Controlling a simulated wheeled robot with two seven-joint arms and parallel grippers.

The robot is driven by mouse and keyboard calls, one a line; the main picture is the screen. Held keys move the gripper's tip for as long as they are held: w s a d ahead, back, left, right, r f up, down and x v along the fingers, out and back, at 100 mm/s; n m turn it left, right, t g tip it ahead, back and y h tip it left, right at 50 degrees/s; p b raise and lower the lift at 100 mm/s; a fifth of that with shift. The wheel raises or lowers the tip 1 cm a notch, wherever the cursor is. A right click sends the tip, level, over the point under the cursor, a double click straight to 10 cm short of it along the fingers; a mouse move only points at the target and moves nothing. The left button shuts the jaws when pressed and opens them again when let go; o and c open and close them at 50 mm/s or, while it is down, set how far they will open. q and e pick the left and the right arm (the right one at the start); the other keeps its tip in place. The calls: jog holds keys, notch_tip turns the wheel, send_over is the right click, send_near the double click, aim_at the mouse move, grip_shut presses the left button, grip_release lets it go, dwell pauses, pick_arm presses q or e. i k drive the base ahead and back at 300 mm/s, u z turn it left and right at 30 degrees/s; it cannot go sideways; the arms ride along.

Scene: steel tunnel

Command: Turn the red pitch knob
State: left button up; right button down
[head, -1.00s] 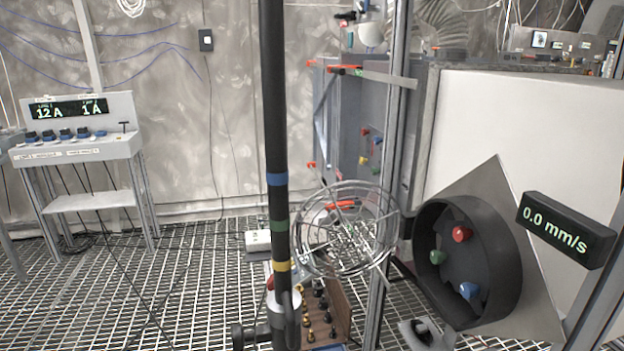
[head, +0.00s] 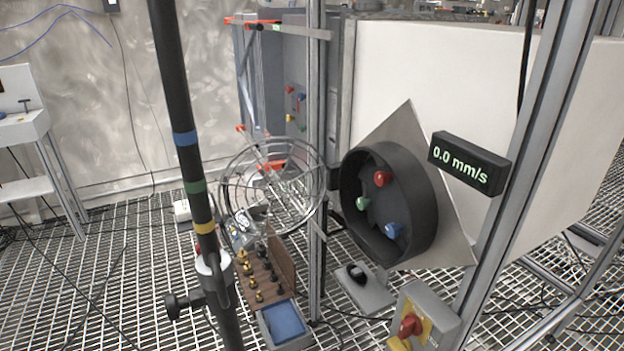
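A red knob (head: 382,179) sits at the top inside a round black housing (head: 424,226) fixed to a tilted grey plate. A green knob (head: 363,203) and a blue knob (head: 393,230) sit below it in the same housing. No label naming pitch is readable, so I cannot tell for sure that this red knob is the pitch knob. Another red knob (head: 411,325) is on a yellow plate on a grey box at the lower right. Neither of my grippers is in view.
A display (head: 468,163) reading 0.0 mm/s is beside the housing. A dark pole (head: 168,85) with coloured bands and a wire wheel (head: 232,195) stand to the left. A wooden rack (head: 283,262) and blue tray (head: 285,322) sit low in front. Grating floor at left is mostly open.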

aim_at(381, 178)
jog(key=z, duration=1.85)
jog(key=k, duration=1.7)
jog(key=u, duration=3.05)
jog(key=i, duration=2.75)
jog(key=z, duration=1.8)
jog(key=i, duration=0.65)
jog(key=z, duration=2.15)
